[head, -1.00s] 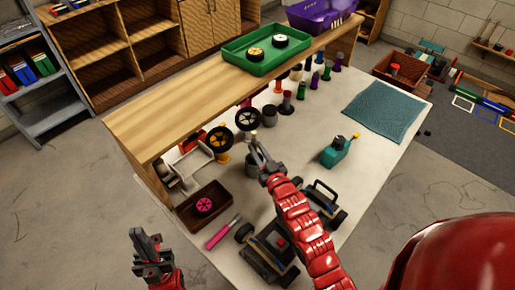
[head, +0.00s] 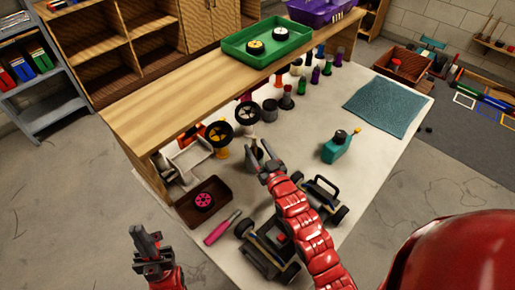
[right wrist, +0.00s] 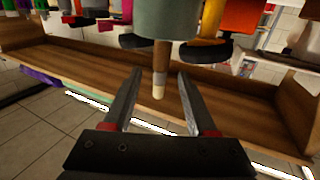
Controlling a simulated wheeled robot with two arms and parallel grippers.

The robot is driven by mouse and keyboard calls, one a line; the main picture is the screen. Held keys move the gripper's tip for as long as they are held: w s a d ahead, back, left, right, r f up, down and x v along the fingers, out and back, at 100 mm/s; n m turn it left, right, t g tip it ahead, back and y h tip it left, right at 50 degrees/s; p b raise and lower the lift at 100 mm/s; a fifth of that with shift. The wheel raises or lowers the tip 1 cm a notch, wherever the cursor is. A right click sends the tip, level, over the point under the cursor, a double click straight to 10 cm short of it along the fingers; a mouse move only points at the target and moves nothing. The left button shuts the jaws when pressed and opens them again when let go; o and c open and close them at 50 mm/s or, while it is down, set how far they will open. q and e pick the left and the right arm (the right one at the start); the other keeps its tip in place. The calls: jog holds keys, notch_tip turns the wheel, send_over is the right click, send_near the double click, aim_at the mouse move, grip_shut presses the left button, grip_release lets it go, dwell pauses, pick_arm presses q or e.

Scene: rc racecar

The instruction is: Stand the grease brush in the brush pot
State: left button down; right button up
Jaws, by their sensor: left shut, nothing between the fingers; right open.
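The grease brush (right wrist: 160,62) is a thin brown stick with a pale tip. In the right wrist view, which looks upside down, it sticks out of the mouth of the grey-green brush pot (right wrist: 167,20). In the head view the pot (head: 252,161) stands on the table, partly hidden by my right gripper, and the brush (head: 254,143) rises from it. My right gripper (head: 271,157) is open beside the pot. Its fingers lie either side of the brush's pale tip, with gaps. My left gripper (head: 143,240) is shut and empty, away from the pot at lower left.
A car chassis (head: 285,240) lies under my right arm. A pink-handled tool (head: 222,228) and a brown tray with a pink wheel (head: 204,201) are left of it. A teal bottle (head: 336,148) stands right.

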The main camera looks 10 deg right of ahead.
jog(key=shift+r, duration=0.1)
jog(key=s+a+r, duration=0.1)
jog(key=s+r, duration=0.1)
jog(key=s, duration=0.6)
jog(key=s+a+r+p, duration=0.1)
jog(key=s+a+r, duration=0.1)
jog(key=s, duration=0.5)
jog(key=shift+s+a+r, duration=0.2)
jog(key=shift+s+r, duration=0.15)
jog(key=shift+r, duration=0.05)
dwell(0.4)
